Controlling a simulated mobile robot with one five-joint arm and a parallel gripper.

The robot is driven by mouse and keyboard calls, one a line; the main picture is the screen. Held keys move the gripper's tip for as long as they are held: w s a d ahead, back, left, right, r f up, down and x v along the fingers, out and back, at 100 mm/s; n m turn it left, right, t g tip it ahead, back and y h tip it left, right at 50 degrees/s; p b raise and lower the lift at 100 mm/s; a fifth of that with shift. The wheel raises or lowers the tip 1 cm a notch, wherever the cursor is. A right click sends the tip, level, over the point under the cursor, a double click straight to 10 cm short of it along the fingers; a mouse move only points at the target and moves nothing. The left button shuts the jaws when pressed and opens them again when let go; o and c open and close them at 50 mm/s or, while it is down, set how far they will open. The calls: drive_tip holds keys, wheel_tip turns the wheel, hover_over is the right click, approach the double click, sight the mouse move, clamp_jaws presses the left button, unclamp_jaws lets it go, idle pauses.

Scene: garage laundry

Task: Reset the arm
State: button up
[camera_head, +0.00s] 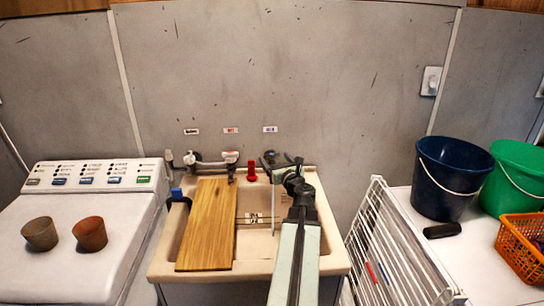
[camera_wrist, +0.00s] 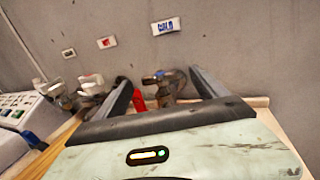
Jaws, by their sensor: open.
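My arm reaches forward over the right side of the sink (camera_head: 160,268) in the head view. My gripper (camera_head: 286,166) is at its far end, close to the taps by the wall. In the wrist view my gripper (camera_wrist: 163,78) has its two dark fingers spread wide apart, with nothing held between them. A tap (camera_wrist: 168,84) and a small red object (camera_wrist: 138,101) show beyond and between the fingers. In the head view the red object (camera_head: 251,172) stands on the sink's back ledge, left of my gripper.
A wooden board (camera_head: 207,225) lies across the sink's left part. Two brown pots (camera_head: 40,233) (camera_head: 90,233) stand on the white machine at left. A white rack (camera_head: 385,250), blue bucket (camera_head: 448,180), green bucket (camera_head: 515,172) and orange basket (camera_head: 520,250) are at right. The grey wall is close ahead.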

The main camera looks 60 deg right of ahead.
drive_tip(key=v, duration=0.2)
drive_tip(key=shift+s+a, duration=0.25)
drive_tip(key=shift+s, duration=0.05)
